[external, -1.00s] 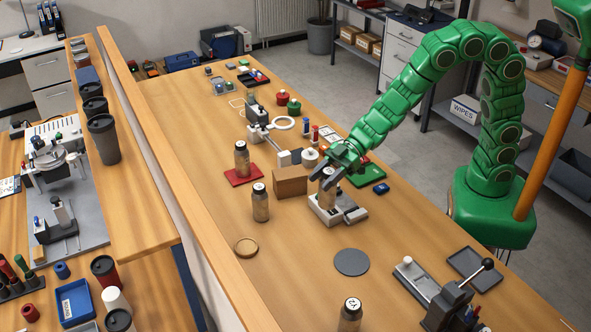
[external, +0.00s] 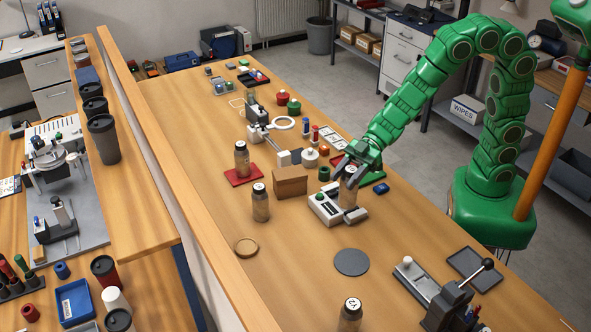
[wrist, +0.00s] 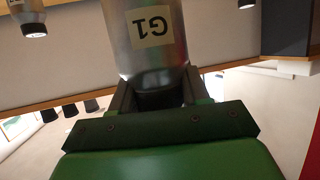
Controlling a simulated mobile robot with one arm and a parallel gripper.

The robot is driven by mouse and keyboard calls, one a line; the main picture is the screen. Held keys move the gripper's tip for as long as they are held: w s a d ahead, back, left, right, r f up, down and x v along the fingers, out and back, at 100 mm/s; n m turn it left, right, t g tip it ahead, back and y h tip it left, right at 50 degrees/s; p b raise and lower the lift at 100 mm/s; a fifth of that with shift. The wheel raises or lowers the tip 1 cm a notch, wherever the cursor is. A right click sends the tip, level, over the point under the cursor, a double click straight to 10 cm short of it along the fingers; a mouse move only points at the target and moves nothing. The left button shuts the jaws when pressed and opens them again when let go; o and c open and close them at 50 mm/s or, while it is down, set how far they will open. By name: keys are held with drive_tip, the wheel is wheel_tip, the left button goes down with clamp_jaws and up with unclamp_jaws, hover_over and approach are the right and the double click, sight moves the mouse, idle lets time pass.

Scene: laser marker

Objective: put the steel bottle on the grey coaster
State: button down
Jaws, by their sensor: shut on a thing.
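A steel bottle (external: 349,193) with a dark cap is upright in my gripper (external: 347,172), at the right part of a white device. I cannot tell in the external view whether its base touches the device. In the wrist view the bottle (wrist: 158,55) fills the top middle, with a "G1" label upside down and its dark end between the fingers (wrist: 152,92). The grey coaster (external: 351,262), a flat round disc, lies bare on the bench in front of the device. Similar bottles stand on a red mat (external: 241,161), beside a cardboard box (external: 260,205), and at the front edge (external: 349,316).
The white device (external: 321,207) and the cardboard box (external: 290,182) stand near my gripper. A round tan coaster (external: 246,247) lies to the left of the grey one. A lever press (external: 452,305) and dark tray (external: 474,265) are front right. The bench around the grey coaster is clear.

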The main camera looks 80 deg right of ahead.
drive_tip(key=s+a+f+n+g+y, duration=0.1)
drive_tip(key=s+a+f+n+g, duration=0.1)
drive_tip(key=a, duration=0.4)
drive_tip(key=s+a+f+n+g, duration=0.1)
drive_tip(key=s+a+n+g, duration=0.15)
drive_tip(key=a, duration=0.35)
wheel_tip(320, 180, down, 8)
drive_tip(key=shift+s+m, duration=0.2)
drive_tip(key=shift+m, duration=0.15)
drive_tip(key=shift+d+f, duration=0.1)
drive_tip(key=shift+f, duration=0.05)
drive_tip(key=c, duration=0.5)
unclamp_jaws()
drive_tip(key=shift+c, duration=0.2)
drive_tip(key=v, duration=1.2)
drive_tip(key=shift+w+d+f, duration=0.1)
